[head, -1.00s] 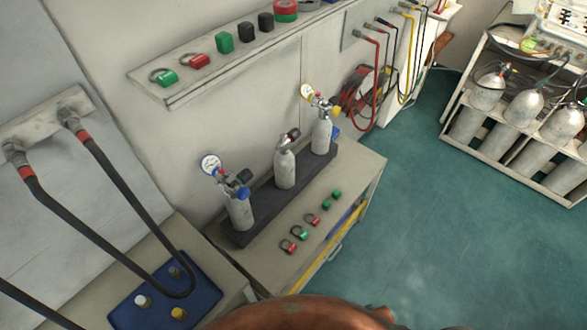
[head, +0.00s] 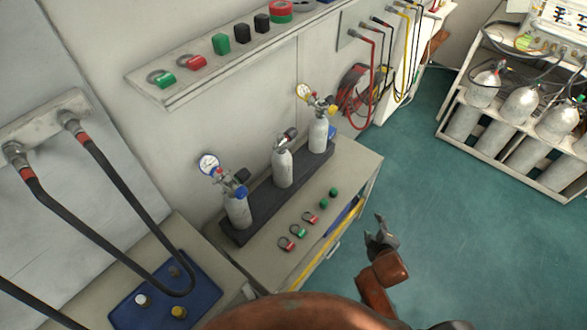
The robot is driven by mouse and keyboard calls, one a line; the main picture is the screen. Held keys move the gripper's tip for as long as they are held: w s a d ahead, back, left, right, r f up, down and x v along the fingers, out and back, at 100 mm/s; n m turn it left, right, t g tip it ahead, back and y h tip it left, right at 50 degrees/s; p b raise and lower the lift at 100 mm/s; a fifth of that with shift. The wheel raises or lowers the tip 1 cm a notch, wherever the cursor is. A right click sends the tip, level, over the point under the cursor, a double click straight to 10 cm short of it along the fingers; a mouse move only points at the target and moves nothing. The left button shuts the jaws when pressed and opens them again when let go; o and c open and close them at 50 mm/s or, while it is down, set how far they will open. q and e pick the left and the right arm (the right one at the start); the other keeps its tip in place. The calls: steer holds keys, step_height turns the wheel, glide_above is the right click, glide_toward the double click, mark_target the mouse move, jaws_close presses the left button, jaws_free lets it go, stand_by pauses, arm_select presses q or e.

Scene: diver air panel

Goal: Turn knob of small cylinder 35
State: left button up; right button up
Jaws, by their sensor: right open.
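Three small grey cylinders stand upright in a dark holder (head: 262,200) on the cabinet top. The left cylinder (head: 238,212) carries a gauge and a blue knob. The middle cylinder (head: 283,168) has a dark valve and no gauge. The right cylinder (head: 318,136) carries a gauge and a yellow part. I cannot read any number, so I cannot tell which is 35. My right gripper (head: 376,226) is open and empty, in front of the cabinet at its right, apart from all cylinders. My left gripper is out of view.
Small red and green clips and caps (head: 299,232) lie on the cabinet top (head: 345,168) in front of the holder. A wall shelf (head: 205,68) holds more caps above. Black hoses (head: 120,200) hang at the left. A cylinder rack (head: 510,140) stands at the right over open green floor.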

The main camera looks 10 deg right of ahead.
mark_target(250, 175)
steer(key=w+a+r+n+t, duration=0.4)
steer(key=w+r+n+t, duration=0.2)
steer(key=w+r+n, duration=0.6)
steer(key=w+a+r+n+t+y, duration=0.4)
steer(key=w+a+r+n+y, duration=0.3)
steer(key=a+n, duration=0.4)
steer(key=w+a+r+n+g+y, duration=0.1)
steer(key=a+r+n+g+y, duration=0.25)
steer(key=a+n+y, duration=0.9)
steer(key=a+f+n+g, duration=0.2)
steer(key=n, duration=0.4)
steer(key=a+f+n+g+h, duration=0.1)
steer(key=a+f+n+g, duration=0.1)
steer(key=n, duration=0.5)
steer(key=s+a+f+n+g, duration=0.1)
steer(key=a+f+n+g, duration=0.1)
steer(key=n, duration=0.4)
steer(key=shift+a+f+g+h, duration=0.15)
steer(key=shift+g+h, duration=0.2)
steer(key=shift+g, duration=0.4)
steer(key=shift+n, duration=0.25)
steer(key=p+x, duration=0.1)
steer(key=x, duration=0.6)
steer(key=shift+w+a+f, duration=0.1)
steer(key=shift+a, duration=0.2)
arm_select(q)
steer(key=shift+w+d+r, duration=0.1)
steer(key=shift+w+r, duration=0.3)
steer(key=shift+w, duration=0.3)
